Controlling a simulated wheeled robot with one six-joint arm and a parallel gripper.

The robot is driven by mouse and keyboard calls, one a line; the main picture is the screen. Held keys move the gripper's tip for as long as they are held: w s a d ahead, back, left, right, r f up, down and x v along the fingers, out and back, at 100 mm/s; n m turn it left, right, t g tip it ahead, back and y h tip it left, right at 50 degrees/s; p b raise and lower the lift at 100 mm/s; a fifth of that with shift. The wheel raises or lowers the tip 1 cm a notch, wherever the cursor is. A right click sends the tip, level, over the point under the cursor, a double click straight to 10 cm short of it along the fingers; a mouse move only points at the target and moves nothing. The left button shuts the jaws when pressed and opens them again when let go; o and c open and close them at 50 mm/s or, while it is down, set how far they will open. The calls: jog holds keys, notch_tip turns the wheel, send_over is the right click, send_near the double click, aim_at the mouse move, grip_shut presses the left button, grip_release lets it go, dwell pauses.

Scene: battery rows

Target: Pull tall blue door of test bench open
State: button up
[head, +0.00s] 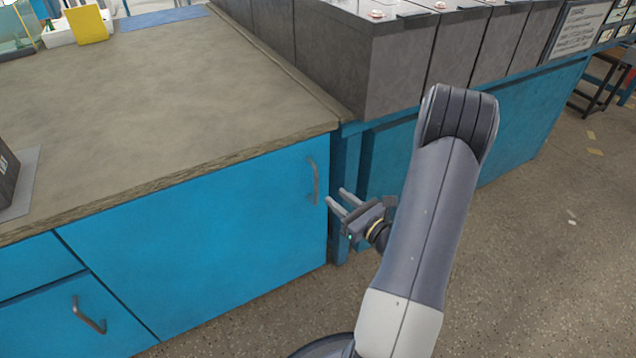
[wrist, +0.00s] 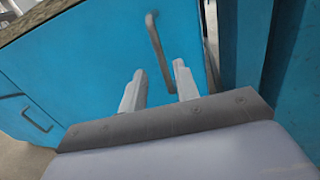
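The tall blue door (head: 205,245) is the large front panel of the bench and looks closed. Its grey bar handle (head: 315,180) stands near the right edge, below the worktop. My gripper (head: 336,203) is just right of and below the handle in the head view, with its two fingers apart and nothing between them. In the wrist view the handle (wrist: 159,50) lies beyond the fingertips, and my open gripper (wrist: 158,78) points toward it. I see no contact with the handle.
Another handle (head: 88,315) is on a smaller blue front at lower left. The worktop (head: 190,90) overhangs the door. Large grey battery blocks (head: 395,65) stand on a blue frame at the right.

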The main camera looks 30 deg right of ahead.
aim_at(317, 182)
jog(key=b+x, duration=0.1)
jog(key=x, duration=0.8)
jog(key=shift+a, duration=0.1)
grip_shut()
